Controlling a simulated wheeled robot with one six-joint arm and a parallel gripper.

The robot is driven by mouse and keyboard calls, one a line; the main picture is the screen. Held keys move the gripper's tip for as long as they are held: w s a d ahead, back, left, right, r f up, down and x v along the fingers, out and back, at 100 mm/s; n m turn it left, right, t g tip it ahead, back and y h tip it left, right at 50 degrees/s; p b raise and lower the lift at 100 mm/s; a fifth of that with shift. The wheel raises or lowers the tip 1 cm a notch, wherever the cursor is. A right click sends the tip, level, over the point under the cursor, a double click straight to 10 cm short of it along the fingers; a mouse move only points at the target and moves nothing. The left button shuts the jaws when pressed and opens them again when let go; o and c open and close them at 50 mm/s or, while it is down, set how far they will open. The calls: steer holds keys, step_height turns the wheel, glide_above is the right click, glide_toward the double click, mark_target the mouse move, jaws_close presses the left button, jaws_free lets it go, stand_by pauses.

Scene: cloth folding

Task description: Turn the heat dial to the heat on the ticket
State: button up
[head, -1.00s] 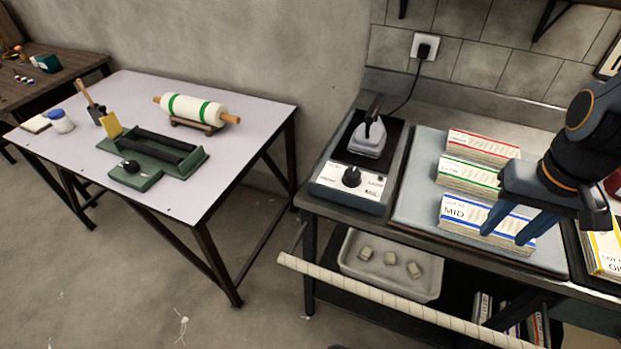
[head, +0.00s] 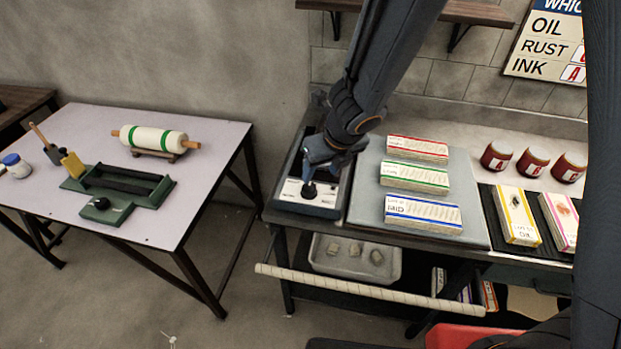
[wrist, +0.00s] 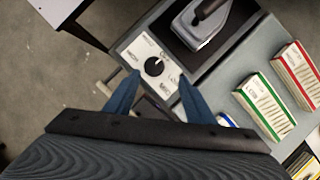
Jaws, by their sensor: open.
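The heat dial (head: 309,190) is a black knob on the white face of the iron's control box (head: 327,210). It also shows in the wrist view (wrist: 154,66), with printed words around it too small to read surely. My gripper (head: 312,172) is above the control box, close to the dial in the head view. In the wrist view my gripper (wrist: 157,88) has its two blue fingers apart, one to each side below the dial, with nothing between them. The iron (wrist: 200,24) rests on a dark pad behind the dial; my arm mostly hides it in the head view. No ticket is clearly identifiable.
Red, green and blue-banded cloth stacks, the front one (head: 423,213) blue, lie on the grey board (head: 365,207) to the right. Red-brown jars (head: 532,161) and a wall sign (head: 548,45) are farther right. A pale rail (head: 380,292) runs along the bench front.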

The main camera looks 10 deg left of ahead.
mark_target(309, 187)
steer(key=shift+a+f+n, duration=0.4)
steer(key=shift+f, duration=0.2)
steer(key=shift+a+f+n, duration=0.35)
steer(key=shift+f+n, duration=0.05)
steer(key=shift+f, duration=0.2)
steer(key=shift+b+x, duration=2)
steer(key=shift+x, duration=0.7)
steer(key=c, duration=1)
steer(key=shift+m+b, duration=0.3)
